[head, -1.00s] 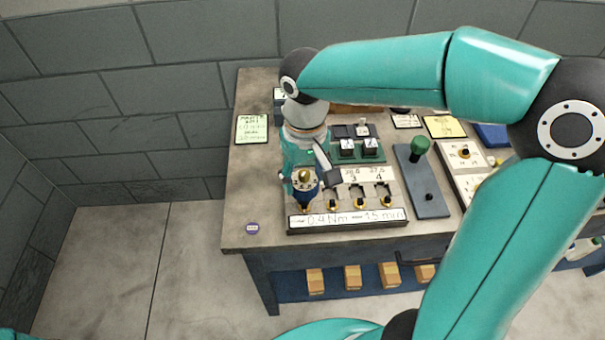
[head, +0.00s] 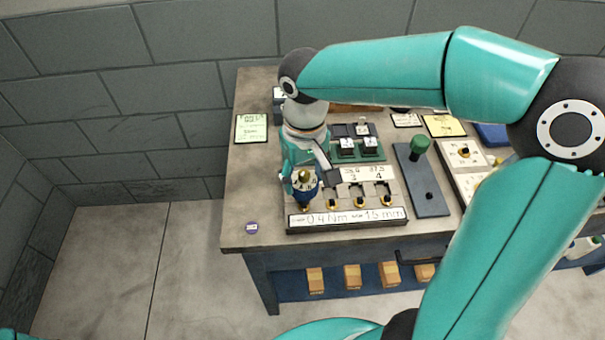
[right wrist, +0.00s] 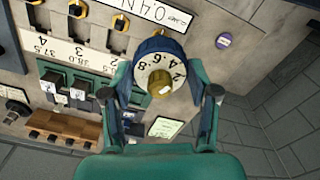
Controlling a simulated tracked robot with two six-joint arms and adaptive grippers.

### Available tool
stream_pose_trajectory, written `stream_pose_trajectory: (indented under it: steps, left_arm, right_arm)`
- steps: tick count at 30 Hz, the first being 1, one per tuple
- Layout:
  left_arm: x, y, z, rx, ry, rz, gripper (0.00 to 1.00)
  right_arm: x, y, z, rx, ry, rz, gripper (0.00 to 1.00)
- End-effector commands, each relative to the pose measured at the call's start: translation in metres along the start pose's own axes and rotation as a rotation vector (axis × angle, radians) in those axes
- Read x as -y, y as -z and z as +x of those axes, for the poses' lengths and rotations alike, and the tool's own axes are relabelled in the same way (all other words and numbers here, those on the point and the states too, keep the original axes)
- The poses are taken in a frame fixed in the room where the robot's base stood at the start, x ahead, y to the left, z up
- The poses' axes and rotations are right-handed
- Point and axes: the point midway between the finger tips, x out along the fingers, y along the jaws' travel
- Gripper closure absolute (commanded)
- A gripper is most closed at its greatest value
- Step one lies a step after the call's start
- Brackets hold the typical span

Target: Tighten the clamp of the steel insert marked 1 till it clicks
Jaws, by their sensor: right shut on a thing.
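A blue driver (head: 306,189) with a numbered dial and brass top stands at the leftmost place of the clamp rack (head: 292,224). My right gripper (head: 304,180) is shut on the driver. In the right wrist view, the gripper's fingers (right wrist: 160,80) lie on both sides of the blue dial (right wrist: 147,48). The driver and gripper hide the insert marked 1 and its number; a little brass shows under the driver. Whether the driver's tip is seated in the clamp cannot be seen. The other clamps (head: 359,201) stand to the right, by labels 3 and 4. My left gripper is out of view.
A strip on the rack reads 0.4 Nm. Behind is a green block with white-topped pieces (head: 347,145). To the right is a grey plate with a green knob (head: 420,144). A purple disc (head: 252,227) lies on the bare left of the bench.

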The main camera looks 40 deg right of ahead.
Motion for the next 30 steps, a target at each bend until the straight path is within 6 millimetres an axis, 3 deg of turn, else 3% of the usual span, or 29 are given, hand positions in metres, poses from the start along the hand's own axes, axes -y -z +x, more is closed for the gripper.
stream_pose_trajectory:
  steps: [30]
  left_arm:
    - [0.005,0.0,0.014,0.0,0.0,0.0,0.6]
  right_arm:
    - [0.0,0.0,0.018,0.0,0.0,0.0,0.77]
